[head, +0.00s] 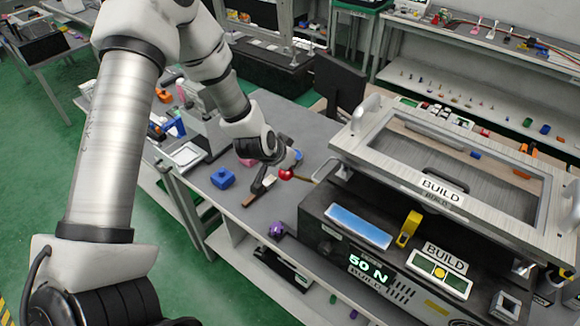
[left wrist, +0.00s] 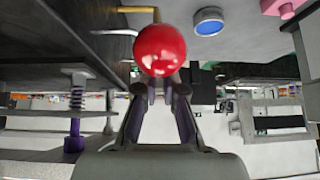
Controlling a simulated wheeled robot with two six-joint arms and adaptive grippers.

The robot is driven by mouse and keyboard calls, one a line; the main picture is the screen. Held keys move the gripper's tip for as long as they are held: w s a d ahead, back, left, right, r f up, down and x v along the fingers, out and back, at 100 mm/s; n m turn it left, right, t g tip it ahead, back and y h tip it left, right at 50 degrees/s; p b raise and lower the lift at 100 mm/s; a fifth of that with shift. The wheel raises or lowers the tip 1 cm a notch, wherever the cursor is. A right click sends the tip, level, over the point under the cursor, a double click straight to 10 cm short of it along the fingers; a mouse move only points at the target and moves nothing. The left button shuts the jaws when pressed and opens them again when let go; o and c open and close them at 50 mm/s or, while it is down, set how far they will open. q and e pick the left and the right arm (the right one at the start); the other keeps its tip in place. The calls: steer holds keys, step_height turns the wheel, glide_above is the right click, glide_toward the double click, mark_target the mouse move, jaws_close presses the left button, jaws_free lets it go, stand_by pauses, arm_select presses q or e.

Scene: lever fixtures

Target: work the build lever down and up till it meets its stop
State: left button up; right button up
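The build lever shows as a red ball knob (head: 286,174) on a brass-coloured rod at the left side of the build fixture (head: 318,222), which carries BUILD labels and a lit "50 N" display. My left gripper (head: 272,174) is close beside the knob, on its left in the head view. In the left wrist view the red knob (left wrist: 160,50) lies just beyond the two fingertips (left wrist: 160,93). The fingers are apart, and the knob's round outline is not covered by them. Whether they touch it cannot be told. My right gripper is not in view.
A framed metal lid (head: 440,197) with a BUILD label sits over the fixture. A yellow part (head: 409,229) stands on its top. A blue block (head: 222,178) and a purple object (head: 276,230) are left of the fixture. Green floor lies at the far left.

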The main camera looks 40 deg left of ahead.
mark_target(282, 172)
arm_select(q)
steer(key=o, duration=0.4)
steer(key=s+f, duration=0.1)
steer(key=s+f+g, duration=0.1)
steer(key=shift+s+d+f, duration=0.2)
steer(key=shift+d+f, duration=0.1)
steer(key=shift+s+a, duration=0.15)
steer(key=shift+a, duration=0.15)
steer(key=shift+s+a+r, duration=0.25)
steer(key=shift+s+a, duration=0.1)
steer(key=shift+a, duration=0.05)
steer(key=shift+d+r+p, duration=0.3)
steer(key=shift+r+p, duration=0.15)
steer(key=p+v, duration=0.1)
steer(key=p, duration=0.1)
steer(key=p+v, duration=0.1)
steer(key=v, duration=0.1)
steer(key=shift+w+r+p, duration=0.1)
steer(key=shift+r+p, duration=0.3)
steer(key=shift+s+r+b, duration=0.3)
steer(key=shift+s+r, duration=0.2)
steer(key=shift+r, duration=0.05)
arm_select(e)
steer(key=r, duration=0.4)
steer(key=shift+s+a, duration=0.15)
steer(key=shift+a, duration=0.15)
